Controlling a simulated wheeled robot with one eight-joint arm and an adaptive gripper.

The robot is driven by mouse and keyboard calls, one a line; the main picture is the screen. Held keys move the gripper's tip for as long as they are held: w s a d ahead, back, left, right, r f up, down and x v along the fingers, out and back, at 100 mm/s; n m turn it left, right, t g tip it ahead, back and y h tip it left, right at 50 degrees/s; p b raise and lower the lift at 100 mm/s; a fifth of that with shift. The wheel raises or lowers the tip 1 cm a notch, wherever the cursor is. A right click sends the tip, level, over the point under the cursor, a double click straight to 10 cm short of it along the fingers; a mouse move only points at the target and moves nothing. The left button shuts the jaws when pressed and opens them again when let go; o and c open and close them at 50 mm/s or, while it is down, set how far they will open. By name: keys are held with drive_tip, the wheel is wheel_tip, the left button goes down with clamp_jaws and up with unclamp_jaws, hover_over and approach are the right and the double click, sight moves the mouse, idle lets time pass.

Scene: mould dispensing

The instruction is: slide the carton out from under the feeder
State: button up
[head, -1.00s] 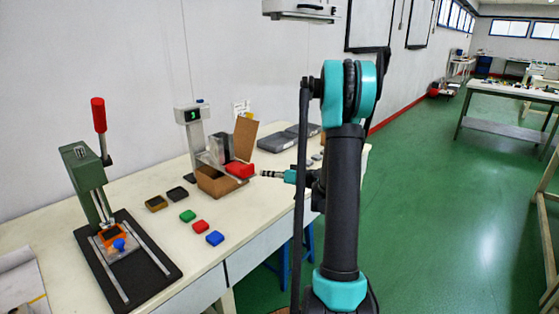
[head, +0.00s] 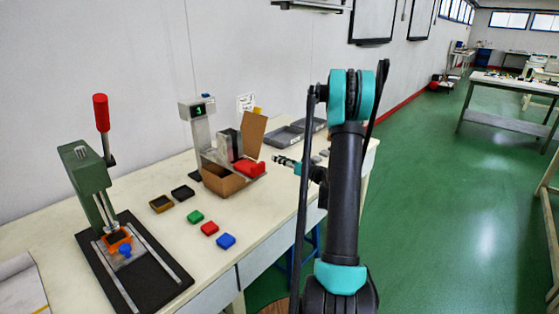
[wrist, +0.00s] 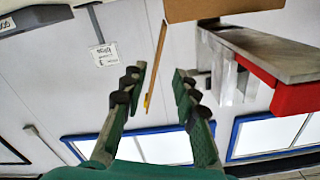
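The brown open carton (head: 223,184) stands on the table below the feeder's outlet, with one flap upright behind. The feeder (head: 199,133) is a grey post with a green digital display, a dark hopper and a red part (head: 250,168) over the carton. My gripper (head: 279,160) is to the right of the red part, apart from it and the carton. In the wrist view my gripper (wrist: 160,72) is open with nothing between its fingers. The carton (wrist: 220,8) shows there at the top edge, beside the feeder's grey plate (wrist: 270,52). The carton's inside is mostly hidden.
A green press (head: 85,180) stands at the left. Grey trays (head: 284,137) lie behind my gripper.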

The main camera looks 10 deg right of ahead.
sight(251, 146)
drive_tip(key=shift+a, duration=0.1)
drive_tip(key=x, duration=1.7)
drive_tip(key=shift+w, duration=0.15)
drive_tip(key=shift+c, duration=0.2)
clamp_jaws()
